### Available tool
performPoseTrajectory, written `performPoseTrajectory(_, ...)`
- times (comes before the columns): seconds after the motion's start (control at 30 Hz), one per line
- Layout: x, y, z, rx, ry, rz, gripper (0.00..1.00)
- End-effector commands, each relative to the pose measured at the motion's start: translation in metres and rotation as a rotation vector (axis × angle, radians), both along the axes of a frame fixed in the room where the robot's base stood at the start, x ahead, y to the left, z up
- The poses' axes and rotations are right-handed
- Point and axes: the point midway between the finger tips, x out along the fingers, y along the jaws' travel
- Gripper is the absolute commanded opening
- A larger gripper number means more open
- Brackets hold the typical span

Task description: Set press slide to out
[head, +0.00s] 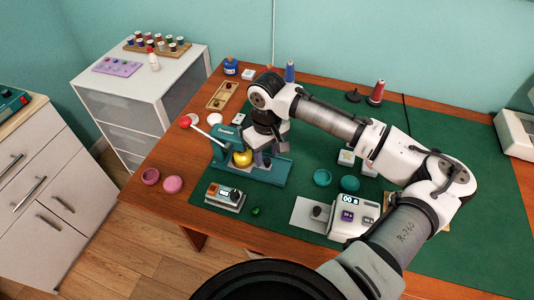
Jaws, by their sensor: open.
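The teal press (225,139) stands on the left part of the green mat. Its lever points up and left and ends in a red knob (185,121). A gold round part (243,158) sits under the press head. The press's long teal base (265,177) extends to the right. The slide's exact position cannot be made out, as my arm's end covers part of it. My gripper (262,156) points down over the base, just right of the gold part. It is open; its fingertips are small and partly hidden, and I cannot tell whether they touch the slide.
In front are a small grey device (225,196) and a white device with a display (350,214). Pink round containers (172,184) lie left, teal round ones (322,177) right. Thread spools (376,93) stand at the back. The mat's right side is largely clear.

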Motion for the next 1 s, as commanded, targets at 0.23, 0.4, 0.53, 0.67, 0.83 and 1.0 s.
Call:
performPoseTrajectory(0.23, 0.0, -0.0001, -0.0127, 0.001, -0.001, 0.0, 0.41)
performPoseTrajectory(0.4, 0.0, -0.0001, -0.013, 0.001, -0.001, 0.0, 0.41)
performPoseTrajectory(0.53, 0.0, -0.0001, -0.0128, 0.001, -0.001, 0.0, 0.29)
performPoseTrajectory(0.67, 0.0, 0.0, -0.0127, 0.001, -0.001, 0.0, 0.12)
performPoseTrajectory(0.83, -0.0001, 0.0001, -0.0127, 0.001, -0.001, 0.0, 0.0)
performPoseTrajectory(1.0, -0.0003, -0.0009, -0.0126, 0.001, -0.001, 0.0, 0.0)
